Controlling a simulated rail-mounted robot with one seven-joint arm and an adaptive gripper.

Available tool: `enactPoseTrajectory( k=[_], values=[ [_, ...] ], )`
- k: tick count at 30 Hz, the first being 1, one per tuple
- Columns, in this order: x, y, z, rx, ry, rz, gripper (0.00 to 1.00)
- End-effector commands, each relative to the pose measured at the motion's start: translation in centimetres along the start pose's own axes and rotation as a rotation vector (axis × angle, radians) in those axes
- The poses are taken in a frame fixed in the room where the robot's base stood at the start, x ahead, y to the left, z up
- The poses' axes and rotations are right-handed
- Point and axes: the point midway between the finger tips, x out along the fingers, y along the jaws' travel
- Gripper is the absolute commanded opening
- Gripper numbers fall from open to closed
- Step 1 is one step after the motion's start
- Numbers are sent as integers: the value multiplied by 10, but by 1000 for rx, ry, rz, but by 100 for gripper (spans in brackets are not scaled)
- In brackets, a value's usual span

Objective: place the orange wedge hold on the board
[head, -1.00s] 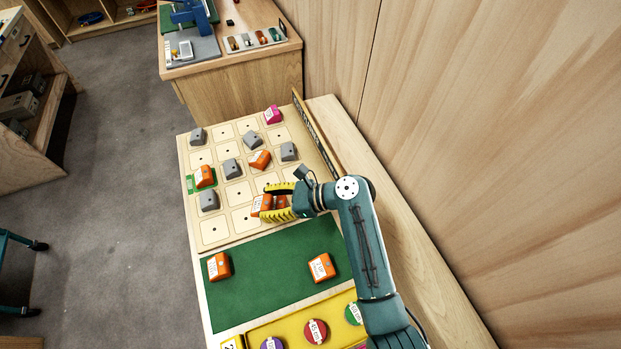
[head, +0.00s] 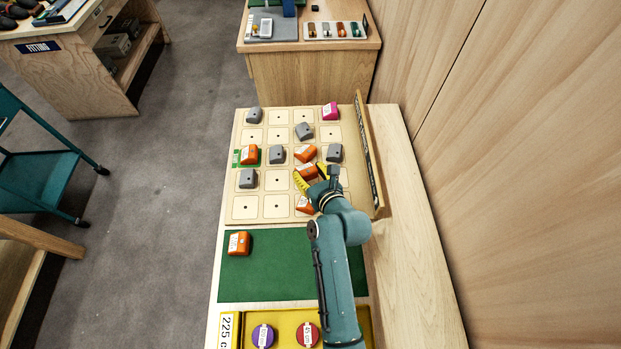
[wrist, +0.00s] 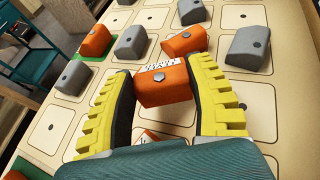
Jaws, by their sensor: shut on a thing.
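My gripper (head: 308,179) is shut on an orange hold (wrist: 165,85), its yellow ribbed fingers on either side of it. The held hold has a white label and a grey bolt; it also shows between the fingers in the head view (head: 309,171). It is over the board (head: 245,208), close to another orange hold (wrist: 185,43) that sits just beyond it. I cannot tell whether the held hold touches the board. Another orange hold (head: 304,204) is on the board below the fingers, partly hidden by my arm. An orange hold (head: 249,155) sits at a green-marked square on the left.
Several grey holds (head: 277,154) and a pink hold (head: 330,110) occupy other squares. Another orange hold (head: 238,243) lies on the green mat (head: 265,275); my arm covers the mat's right part. A raised ledge (head: 368,155) borders the board's right side. Bare squares (head: 275,207) lie front left.

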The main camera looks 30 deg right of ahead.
Motion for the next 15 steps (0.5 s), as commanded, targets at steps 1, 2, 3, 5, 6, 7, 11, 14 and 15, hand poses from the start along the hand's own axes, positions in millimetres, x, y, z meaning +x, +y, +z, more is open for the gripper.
enactPoseTrajectory(
  k=[1, 2, 3, 5, 6, 7, 11, 14, 15],
  values=[
    [5, 0, -12, 0, 2, 0, 19],
    [7, 0, -17, 1, 2, 0, 19],
    [9, 0, -22, 1, 1, 0, 19],
    [10, 0, -25, 0, 1, 0, 19],
    [10, 0, -24, 0, 0, -1, 19],
    [10, 0, -24, -1, 0, 0, 19],
    [10, 0, -24, 0, 1, 0, 19],
    [10, 0, -26, -1, 1, 0, 60],
    [10, 0, -25, 0, 1, 0, 67]
  ],
)
